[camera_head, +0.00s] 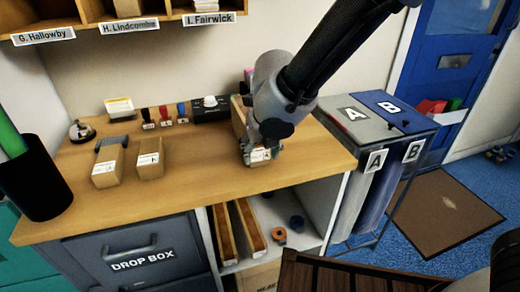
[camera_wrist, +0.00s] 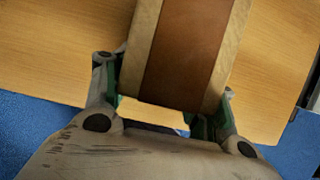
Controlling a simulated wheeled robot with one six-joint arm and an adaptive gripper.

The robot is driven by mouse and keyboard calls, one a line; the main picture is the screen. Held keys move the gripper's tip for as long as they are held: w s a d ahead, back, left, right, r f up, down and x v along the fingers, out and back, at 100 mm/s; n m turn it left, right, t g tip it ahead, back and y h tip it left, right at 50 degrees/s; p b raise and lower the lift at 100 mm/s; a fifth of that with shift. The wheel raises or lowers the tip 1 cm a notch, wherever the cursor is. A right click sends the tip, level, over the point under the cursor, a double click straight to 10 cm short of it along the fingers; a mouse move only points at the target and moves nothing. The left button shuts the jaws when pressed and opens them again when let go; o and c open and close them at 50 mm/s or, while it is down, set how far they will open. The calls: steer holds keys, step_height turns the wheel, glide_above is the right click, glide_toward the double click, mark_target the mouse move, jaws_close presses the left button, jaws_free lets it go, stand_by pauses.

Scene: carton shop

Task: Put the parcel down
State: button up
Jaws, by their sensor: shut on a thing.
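My gripper (camera_head: 264,143) is over the right part of the wooden counter (camera_head: 205,190). It is shut on a tan cardboard parcel (camera_head: 238,117), which is partly hidden behind my wrist. In the wrist view the parcel (camera_wrist: 188,45) has a broad brown tape band and sits between the two green-edged fingers (camera_wrist: 170,98). A small white label shows low down by the fingers in the head view. I cannot tell whether the parcel's underside touches the counter.
Two cartons (camera_head: 108,166) (camera_head: 150,159) stand left on the counter, with stamps (camera_head: 165,115), a bell (camera_head: 80,130) and a black pot (camera_head: 35,182). Bins marked A (camera_head: 350,117) and B (camera_head: 392,107) stand right. The counter's front middle is clear. A drop box (camera_head: 140,255) is below.

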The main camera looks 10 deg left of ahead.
steer(key=o, duration=1.7)
steer(key=shift+f, duration=0.15)
steer(key=v, duration=1.2)
steer(key=w+d+r+m, duration=0.2)
steer(key=d+m, duration=0.4)
steer(key=d, duration=0.2)
steer(key=w+d+r+m+h, duration=0.1)
steer(key=w+d+r+m, duration=0.15)
steer(key=d+m, duration=0.4)
steer(key=w+d+r+m, duration=0.15)
steer(key=d+m, duration=0.25)
steer(key=d, duration=0.6)
steer(key=shift+s+d+f+m+h, duration=0.1)
steer(key=shift+s+d+m+h, duration=0.15)
steer(key=shift+s+d+m, duration=2.9)
steer(key=shift+s+d+m+h, duration=0.2)
steer(key=shift+s+d+m, duration=1.2)
steer(key=shift+d+m, duration=3.6)
steer(key=shift+s+d+f+m+h, duration=0.1)
steer(key=shift+s+d+m+h, duration=0.15)
steer(key=shift+s+d+m, duration=3.55)
